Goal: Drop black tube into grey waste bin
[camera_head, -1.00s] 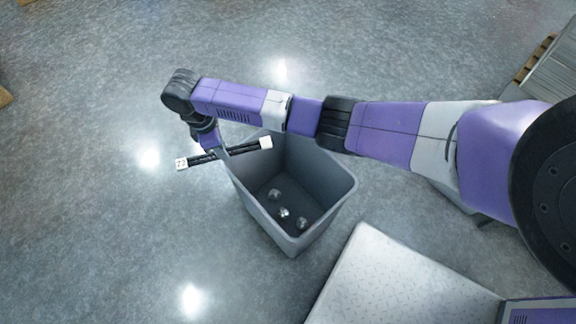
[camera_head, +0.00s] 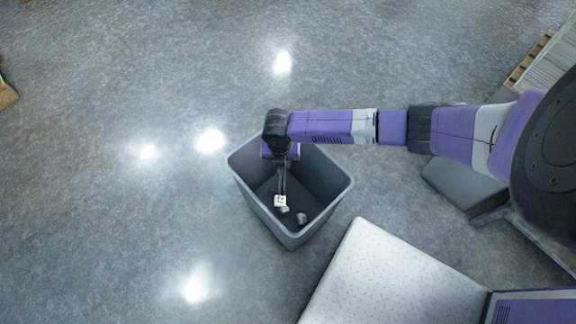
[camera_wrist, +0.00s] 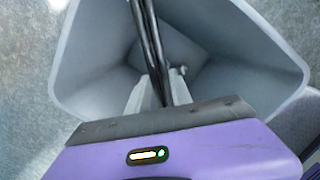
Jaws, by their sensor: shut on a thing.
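The black tube (camera_head: 281,182) with a pale square end marked with dark print is held over the open mouth of the grey waste bin (camera_head: 322,186). My gripper (camera_wrist: 152,92) is shut on the tube. In the wrist view the tube (camera_wrist: 147,38) runs up past the fingers to the top edge, with the bin's walls (camera_wrist: 88,55) around it. In the head view my wrist hides most of the gripper and the tube's other end. How far the tube dips below the rim is hard to tell.
Small silvery crumpled pieces (camera_head: 301,218) lie on the bin's floor. A pallet with stacked sheets (camera_head: 545,75) stands at the top right. The speckled grey floor (camera_head: 120,220) left of the bin is clear.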

